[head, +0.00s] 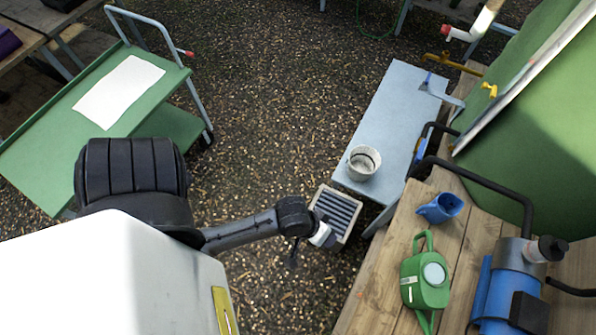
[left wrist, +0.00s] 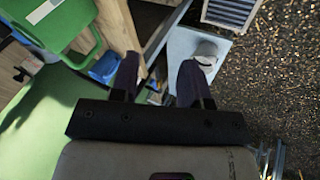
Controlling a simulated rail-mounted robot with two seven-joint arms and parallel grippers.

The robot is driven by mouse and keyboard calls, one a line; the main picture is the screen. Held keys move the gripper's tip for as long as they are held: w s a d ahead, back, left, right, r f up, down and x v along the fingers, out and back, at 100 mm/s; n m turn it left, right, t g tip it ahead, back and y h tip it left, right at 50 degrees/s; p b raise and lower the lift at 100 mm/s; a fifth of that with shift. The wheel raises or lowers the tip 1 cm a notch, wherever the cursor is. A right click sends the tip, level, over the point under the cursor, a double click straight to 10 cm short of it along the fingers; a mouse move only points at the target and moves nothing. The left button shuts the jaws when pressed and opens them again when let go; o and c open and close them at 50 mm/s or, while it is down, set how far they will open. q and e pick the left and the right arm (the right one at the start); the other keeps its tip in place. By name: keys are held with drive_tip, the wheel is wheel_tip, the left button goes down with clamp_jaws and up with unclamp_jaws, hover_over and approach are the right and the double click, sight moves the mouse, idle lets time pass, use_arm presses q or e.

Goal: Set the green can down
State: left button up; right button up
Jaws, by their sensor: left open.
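The green can (head: 425,282), a watering can with a handle and a pale round top, stands on the wooden tabletop (head: 375,285) at lower right in the head view. In the left wrist view part of the green can (left wrist: 55,30) shows at the upper left, cut off by the edge. My left gripper (head: 323,236) is left of the can, apart from it, in front of the slatted crate. In the left wrist view its two dark fingers (left wrist: 158,82) are spread, with nothing held between them. My right gripper is not in view.
A grey bench (head: 395,110) bears a white pot (head: 363,162). A blue scoop-like vessel (head: 440,207) and a blue pump (head: 510,285) stand near the can. The slatted crate (head: 318,193) is on the ground. A green cart (head: 55,140) with a white sheet stands at left, its top mostly bare.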

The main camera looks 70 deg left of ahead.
use_arm(q)
drive_tip(key=s+a+r+m+g+y, duration=0.1)
drive_tip(key=s+a+r+m+y, duration=0.1)
drive_tip(key=s+m, duration=0.5)
drive_tip(key=shift+a+r+m+g, duration=0.4)
drive_tip(key=shift+a+r+m, duration=0.1)
drive_tip(key=shift+r, duration=0.05)
drive_tip(key=shift+s, duration=0.1)
wheel_tip(320, 180, up, 19)
drive_tip(key=p, duration=1.9)
